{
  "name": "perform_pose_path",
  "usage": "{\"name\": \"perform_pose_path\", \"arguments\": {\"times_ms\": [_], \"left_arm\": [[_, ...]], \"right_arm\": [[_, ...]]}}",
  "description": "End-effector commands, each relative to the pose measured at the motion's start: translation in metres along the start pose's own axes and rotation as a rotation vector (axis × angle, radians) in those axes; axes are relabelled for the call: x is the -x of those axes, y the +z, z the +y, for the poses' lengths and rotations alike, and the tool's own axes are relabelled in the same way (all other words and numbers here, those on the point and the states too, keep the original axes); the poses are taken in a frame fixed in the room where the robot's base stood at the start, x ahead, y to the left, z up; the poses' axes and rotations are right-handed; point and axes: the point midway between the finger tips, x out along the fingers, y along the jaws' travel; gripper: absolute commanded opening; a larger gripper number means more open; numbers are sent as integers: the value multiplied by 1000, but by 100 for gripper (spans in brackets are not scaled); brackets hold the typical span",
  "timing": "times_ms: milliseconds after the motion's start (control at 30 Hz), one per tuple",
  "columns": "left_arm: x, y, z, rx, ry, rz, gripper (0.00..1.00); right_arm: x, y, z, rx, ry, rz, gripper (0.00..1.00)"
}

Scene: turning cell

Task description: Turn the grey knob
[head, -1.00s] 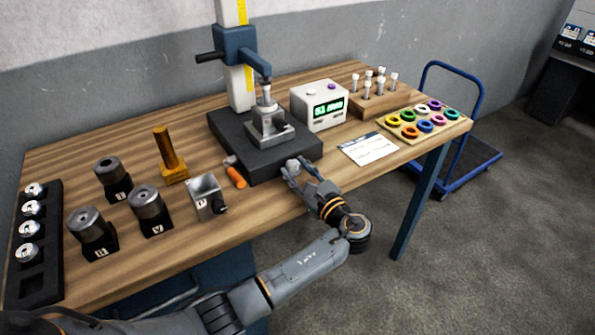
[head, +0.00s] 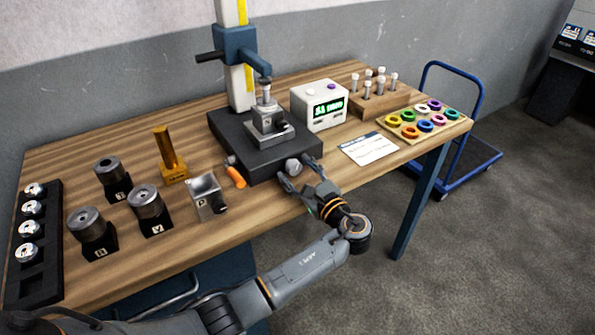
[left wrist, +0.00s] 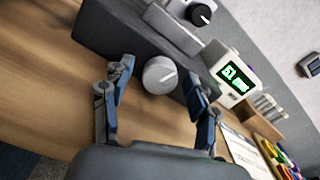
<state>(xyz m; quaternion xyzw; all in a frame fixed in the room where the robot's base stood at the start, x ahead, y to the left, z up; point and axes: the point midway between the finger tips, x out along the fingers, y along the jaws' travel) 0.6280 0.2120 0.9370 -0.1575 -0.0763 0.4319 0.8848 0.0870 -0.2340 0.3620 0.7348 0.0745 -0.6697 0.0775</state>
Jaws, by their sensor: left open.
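The grey knob (head: 293,166) is a short round cylinder on the front face of the black base (head: 235,148). In the left wrist view the knob (left wrist: 160,75) faces me, with a small mark near its upper edge. My left gripper (head: 295,171) is open and empty, at the table's front edge just before the knob. In the left wrist view its fingers (left wrist: 160,84) stand apart, one on each side of the knob, with visible gaps. My right gripper is not in view.
A measuring stand (head: 238,50) rises behind the base, with a metal block (head: 268,128) on it. A white display box (head: 318,103) and a paper card (head: 369,149) lie to the right.

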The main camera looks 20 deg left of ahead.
Motion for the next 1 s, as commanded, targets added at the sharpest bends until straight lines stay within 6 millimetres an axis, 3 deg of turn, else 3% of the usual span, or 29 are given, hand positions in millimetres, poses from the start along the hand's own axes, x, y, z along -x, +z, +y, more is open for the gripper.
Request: {"name": "perform_pose_path", "arguments": {"times_ms": [167, 500, 700, 1000], "left_arm": [[11, -1, -1, 0, -2, 2, 59], [80, -1, 0, 1, -2, 4, 59], [110, -1, 0, 0, 0, 2, 59], [121, 0, 0, 0, 0, 1, 59]], "right_arm": [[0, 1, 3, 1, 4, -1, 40], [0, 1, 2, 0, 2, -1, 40], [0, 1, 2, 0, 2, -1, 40], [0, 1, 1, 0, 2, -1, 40]]}}
